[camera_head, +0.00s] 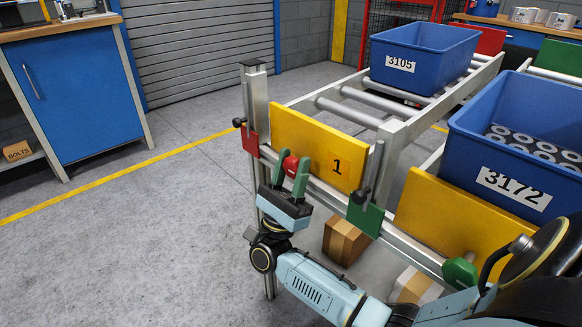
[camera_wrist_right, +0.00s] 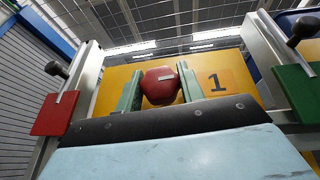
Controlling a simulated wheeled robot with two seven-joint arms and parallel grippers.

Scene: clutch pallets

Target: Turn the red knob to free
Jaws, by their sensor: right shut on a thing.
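The red knob (camera_head: 291,165) sits at the rail in front of the yellow plate marked 1 (camera_head: 318,147). My right gripper (camera_head: 290,178) is shut on it, with one green finger on each side. In the right wrist view the red knob (camera_wrist_right: 160,85) shows between the two fingertips (camera_wrist_right: 160,90), with a short light mark on its face. A red plate (camera_head: 250,140) is left of the knob and a green plate (camera_head: 365,213) is right of it. My left gripper is not in view.
Blue bin 3105 (camera_head: 422,52) stands on the roller lane behind plate 1. Blue bin 3172 (camera_head: 520,188), holding several round parts, stands on the right lane. Cardboard boxes (camera_head: 345,240) are below the rail. The floor at left (camera_head: 130,250) is clear.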

